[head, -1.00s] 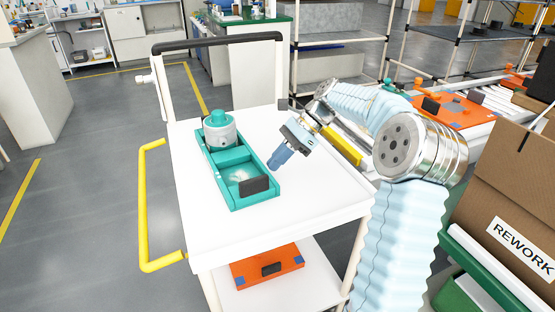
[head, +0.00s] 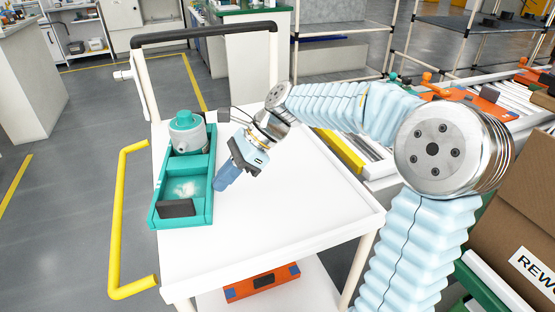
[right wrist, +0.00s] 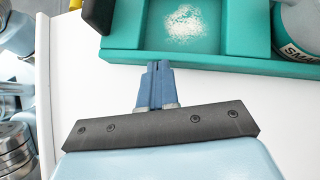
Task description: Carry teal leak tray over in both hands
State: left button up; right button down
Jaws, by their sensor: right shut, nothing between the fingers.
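The teal leak tray (head: 208,211) lies on the white top of a cart, towards its left side. A grey and teal cylinder (head: 186,133) stands in its far compartment. White powder (head: 183,188) lies in the near compartment, with a black block (head: 176,208) at its near end. My right gripper (head: 220,184) is shut and empty, just right of the tray, pointing down beside its long wall. In the right wrist view the blue fingers (right wrist: 157,80) are together, close to the tray wall (right wrist: 200,62) with a small gap seen. My left gripper does not show.
The cart top (head: 300,215) is clear to the right of the tray. A black push handle (head: 205,33) rises at the far end and a yellow rail (head: 118,220) runs along the left. An orange tray (head: 262,283) sits on the lower shelf. A cardboard box (head: 515,195) stands at right.

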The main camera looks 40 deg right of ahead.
jog(key=a, duration=0.2)
jog(key=shift+w+a+p, duration=0.2)
jog(key=shift+a+p, duration=0.1)
jog(key=shift+p, duration=0.05)
jog(key=shift+f, duration=0.15)
jog(key=shift+d, duration=0.1)
dwell(0.7)
